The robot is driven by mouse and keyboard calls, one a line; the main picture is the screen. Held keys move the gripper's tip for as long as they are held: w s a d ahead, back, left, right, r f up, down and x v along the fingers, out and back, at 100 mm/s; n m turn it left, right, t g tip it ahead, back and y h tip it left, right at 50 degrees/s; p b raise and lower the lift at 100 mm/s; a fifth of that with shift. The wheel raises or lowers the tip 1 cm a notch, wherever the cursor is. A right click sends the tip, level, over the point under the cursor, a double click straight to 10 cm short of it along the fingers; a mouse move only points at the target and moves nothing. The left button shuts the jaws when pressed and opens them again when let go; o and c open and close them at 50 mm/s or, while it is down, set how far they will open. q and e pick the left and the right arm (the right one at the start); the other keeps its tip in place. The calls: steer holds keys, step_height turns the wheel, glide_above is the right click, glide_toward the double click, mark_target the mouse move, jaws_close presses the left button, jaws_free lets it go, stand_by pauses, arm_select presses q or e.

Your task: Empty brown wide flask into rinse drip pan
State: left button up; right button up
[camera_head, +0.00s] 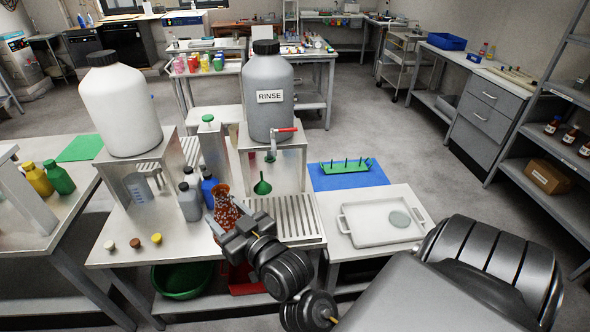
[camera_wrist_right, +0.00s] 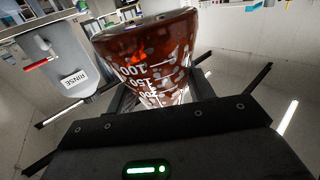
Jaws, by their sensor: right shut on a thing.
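The brown wide flask (camera_head: 222,207) is in my right gripper (camera_head: 238,228), in front of the bottles at the middle of the bench. Its neck points up in the head view, and the gripper partly hides its lower body. In the right wrist view the brown flask (camera_wrist_right: 150,62) with white graduations sits between the fingers. The rinse drip pan (camera_head: 298,218), a slotted metal tray, lies right of the flask, in front of the grey RINSE tank (camera_head: 269,120). The tank also shows in the wrist view (camera_wrist_right: 68,60). My left gripper is not in view.
A green funnel (camera_head: 262,187) sits under the tank's red-handled tap (camera_head: 283,131). Blue and grey bottles (camera_head: 189,202) stand close left of the flask. A white tray (camera_head: 372,226) and a green rack (camera_head: 346,167) on a blue mat are to the right.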

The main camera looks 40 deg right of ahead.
steer(key=shift+w+f, duration=0.15)
steer(key=shift+f, duration=0.15)
steer(key=shift+n+y, duration=0.6)
steer(key=shift+y, duration=0.3)
steer(key=w+d+f+b, duration=0.2)
steer(key=w+d+f, duration=0.2)
steer(key=f, duration=0.4)
steer(key=w+d+f+b, duration=0.3)
steer(key=w+d+f, duration=0.2)
steer(key=f, duration=0.4)
steer(key=w+d+f+b, duration=0.3)
steer(key=d+f, duration=0.3)
steer(key=f, duration=0.3)
steer(key=shift+w+d, duration=0.4)
steer(key=shift+w, duration=0.45)
steer(key=shift+r, duration=0.15)
